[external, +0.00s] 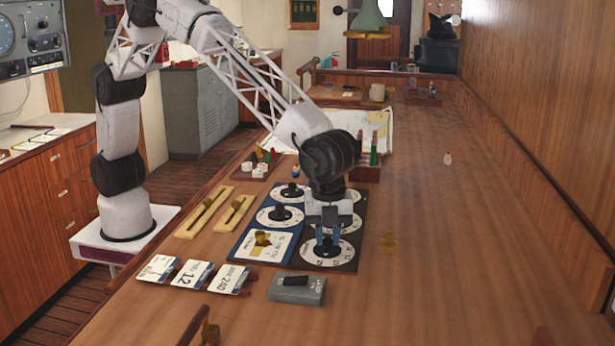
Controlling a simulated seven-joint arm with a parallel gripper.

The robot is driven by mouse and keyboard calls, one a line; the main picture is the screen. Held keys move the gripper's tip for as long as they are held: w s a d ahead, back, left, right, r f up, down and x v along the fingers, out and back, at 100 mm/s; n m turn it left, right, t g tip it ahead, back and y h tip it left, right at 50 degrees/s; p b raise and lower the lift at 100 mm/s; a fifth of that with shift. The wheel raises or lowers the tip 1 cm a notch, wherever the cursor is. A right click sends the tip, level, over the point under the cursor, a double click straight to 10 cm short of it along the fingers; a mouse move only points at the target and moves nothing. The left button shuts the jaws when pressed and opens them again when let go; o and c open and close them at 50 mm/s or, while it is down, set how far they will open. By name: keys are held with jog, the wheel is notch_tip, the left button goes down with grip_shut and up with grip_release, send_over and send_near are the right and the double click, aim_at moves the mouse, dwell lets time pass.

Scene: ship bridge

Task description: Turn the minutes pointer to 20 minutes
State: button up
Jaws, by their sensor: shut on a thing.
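My gripper (327,243) points straight down over the near right dial (309,254). It is shut on that dial's black pointer knob (327,250), which shows only partly between the fingers. The scale marks are too small to read, so I cannot tell the pointer's setting or confirm the dial's label. Another dial (264,217) sits to the left with its black knob, and my wrist partly hides the dials behind.
Number cards (194,274) stand at the near left, and a grey box (297,291) with a black top sits just in front of the board. Two wooden slider strips (204,212) lie left of it. The table's right side is mostly clear.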

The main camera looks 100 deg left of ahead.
aim_at(327, 239)
jog(key=shift+r+m, duration=0.1)
jog(key=shift+m, duration=1)
jog(key=o, duration=0.9)
jog(key=shift+o, duration=0.2)
jog(key=shift+r, duration=3.85)
jog(key=shift+a+r, duration=0.1)
